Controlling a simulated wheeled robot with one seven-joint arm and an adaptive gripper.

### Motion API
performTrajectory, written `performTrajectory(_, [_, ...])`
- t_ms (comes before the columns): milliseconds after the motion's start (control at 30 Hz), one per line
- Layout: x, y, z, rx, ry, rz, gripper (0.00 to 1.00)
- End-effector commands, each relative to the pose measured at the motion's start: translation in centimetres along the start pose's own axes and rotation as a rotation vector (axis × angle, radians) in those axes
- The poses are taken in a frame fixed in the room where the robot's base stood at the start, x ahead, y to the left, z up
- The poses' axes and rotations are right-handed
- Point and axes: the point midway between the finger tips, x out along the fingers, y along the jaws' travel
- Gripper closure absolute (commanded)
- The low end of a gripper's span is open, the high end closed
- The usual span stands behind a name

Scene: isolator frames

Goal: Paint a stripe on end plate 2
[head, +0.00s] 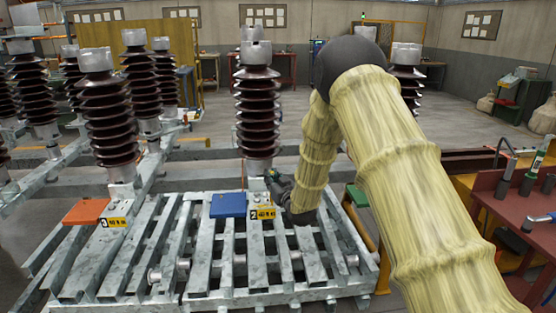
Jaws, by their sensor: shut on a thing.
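End plate 2 is the small grey plate (262,198) above the yellow label marked 2 (262,213), at the foot of the middle brown insulator column (258,110). My gripper (272,181) is dark and small in the view, at the end of my arm in its yellow cover. It is close to the right side of the plate and the column's base. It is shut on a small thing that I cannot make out. I cannot tell whether that thing touches the plate. No stripe is clearly visible on the plate.
A blue box (228,205) lies left of label 2. An orange box (86,212) lies by the yellow label 3 (114,222). A green block (357,195) is at the slatted frame's right edge. A red table (500,205) with tools stands right.

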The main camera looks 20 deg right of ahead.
Motion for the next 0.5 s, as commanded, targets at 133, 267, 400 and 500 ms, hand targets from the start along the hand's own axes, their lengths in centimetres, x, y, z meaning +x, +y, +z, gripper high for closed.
performTrajectory(133, [0.1,0.4,-0.6,0.0,0.0,-0.005,1.0])
performTrajectory(267, [0.1,0.2,-2.5,0.0,0.0,-0.006,1.0])
performTrajectory(400, [0.2,0.1,-3.8,-0.001,0.0,-0.008,1.0])
performTrajectory(500, [0.3,-0.2,-4.7,-0.001,0.001,-0.01,1.0])
